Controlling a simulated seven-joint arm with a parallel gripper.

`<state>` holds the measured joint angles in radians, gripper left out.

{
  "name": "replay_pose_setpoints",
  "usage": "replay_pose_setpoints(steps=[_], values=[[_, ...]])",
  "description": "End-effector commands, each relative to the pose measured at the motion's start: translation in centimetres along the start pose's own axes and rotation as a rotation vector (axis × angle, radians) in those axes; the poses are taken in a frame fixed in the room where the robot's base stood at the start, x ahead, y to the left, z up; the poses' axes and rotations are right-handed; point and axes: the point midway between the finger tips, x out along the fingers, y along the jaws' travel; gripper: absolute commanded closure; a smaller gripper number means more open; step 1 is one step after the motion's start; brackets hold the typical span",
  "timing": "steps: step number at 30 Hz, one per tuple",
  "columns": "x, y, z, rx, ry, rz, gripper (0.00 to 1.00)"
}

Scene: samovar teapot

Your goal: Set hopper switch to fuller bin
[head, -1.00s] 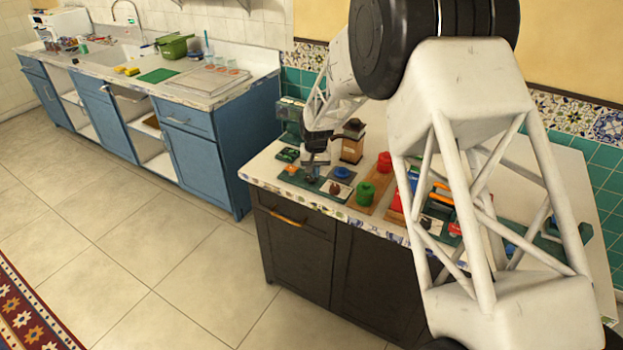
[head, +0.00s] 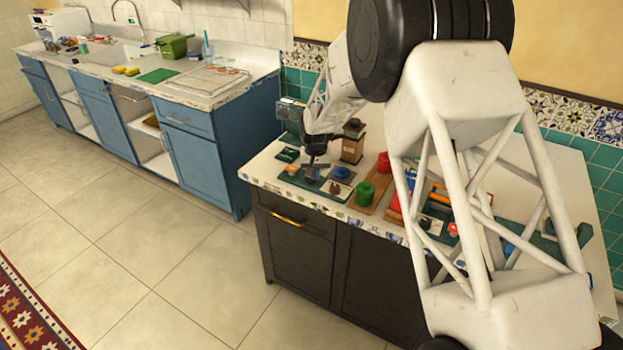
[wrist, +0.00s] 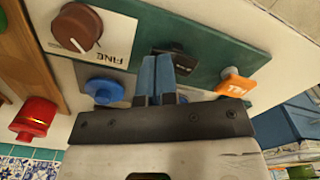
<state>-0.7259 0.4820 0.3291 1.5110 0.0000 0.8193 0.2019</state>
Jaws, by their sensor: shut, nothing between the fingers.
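My gripper (head: 313,177) is low over the green panel (head: 327,181) at the left end of the dark cabinet's top. In the wrist view its blue fingers (wrist: 156,60) are together and empty. Their tips are close to a small black part (wrist: 178,58) on the green panel, possibly the switch; I cannot tell whether they touch it. An orange piece (wrist: 236,83) sits to its right. A blue button (wrist: 104,92) and a brown knob (wrist: 77,27) marked "FINE" are to its left. I cannot make out the bins' fill levels.
A brown grinder-like box (head: 352,147) stands behind the panel. A green cylinder (head: 365,193) and a red cylinder (head: 384,162) stand to the right. A teal box (head: 290,115) is at the back left. A blue cabinet (head: 191,160) with a sink counter is across a floor gap.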

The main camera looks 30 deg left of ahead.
Motion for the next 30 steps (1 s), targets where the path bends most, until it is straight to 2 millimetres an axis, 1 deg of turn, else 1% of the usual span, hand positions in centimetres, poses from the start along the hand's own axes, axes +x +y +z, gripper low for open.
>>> replay_pose_setpoints(steps=[8, 13, 30], values=[[0.2, 0.0, 0.0, 0.0, 0.0, 0.0, 1.0], [-0.2, 0.0, 0.0, 0.0, 0.0, 0.0, 1.0], [-3.3, 0.0, 0.0, 0.0, 0.0, 0.0, 1.0]])
